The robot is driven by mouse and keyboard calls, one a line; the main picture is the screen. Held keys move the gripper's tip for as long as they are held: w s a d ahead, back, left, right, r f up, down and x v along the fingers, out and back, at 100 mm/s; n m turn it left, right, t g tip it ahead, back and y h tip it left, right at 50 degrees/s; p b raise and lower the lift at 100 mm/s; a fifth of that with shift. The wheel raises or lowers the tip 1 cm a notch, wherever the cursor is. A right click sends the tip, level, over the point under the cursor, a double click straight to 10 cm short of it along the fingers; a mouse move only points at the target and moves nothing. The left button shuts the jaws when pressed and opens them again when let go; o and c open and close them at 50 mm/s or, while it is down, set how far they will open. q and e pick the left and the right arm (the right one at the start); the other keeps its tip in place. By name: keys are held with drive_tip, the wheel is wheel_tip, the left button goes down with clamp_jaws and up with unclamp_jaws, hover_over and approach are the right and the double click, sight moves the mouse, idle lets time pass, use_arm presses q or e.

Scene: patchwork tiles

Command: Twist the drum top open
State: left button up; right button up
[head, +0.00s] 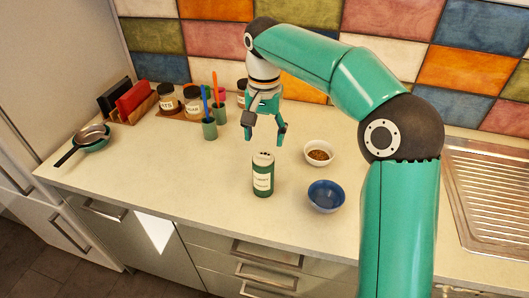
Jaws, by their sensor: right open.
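A green drum (263,179) with a pale label stands upright on the counter, near the middle of the head view. Its drum top (263,158) is pale with several small dark marks on it. My right gripper (264,138) is open and empty, pointing down, a little above and behind the drum top. It appears apart from the top. My left gripper is not in view.
A white bowl with brown contents (319,153) and a blue bowl (326,196) stand right of the drum. Jars (193,101), green utensil cups (209,128), a rack (131,101) and pans (91,139) are left. A metal sink drainer (490,195) lies far right.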

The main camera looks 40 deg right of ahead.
sight(263, 155)
drive_tip(key=f, duration=0.4)
drive_tip(key=shift+w+f, duration=0.3)
drive_tip(key=shift+w, duration=0.05)
drive_tip(key=shift+s+f, duration=0.2)
drive_tip(key=shift+f, duration=0.25)
drive_tip(key=shift+w+f, duration=0.1)
drive_tip(key=shift+f, duration=0.05)
drive_tip(key=shift+c, duration=0.2)
drive_tip(key=c, duration=1.1)
drive_tip(key=shift+c, duration=0.2)
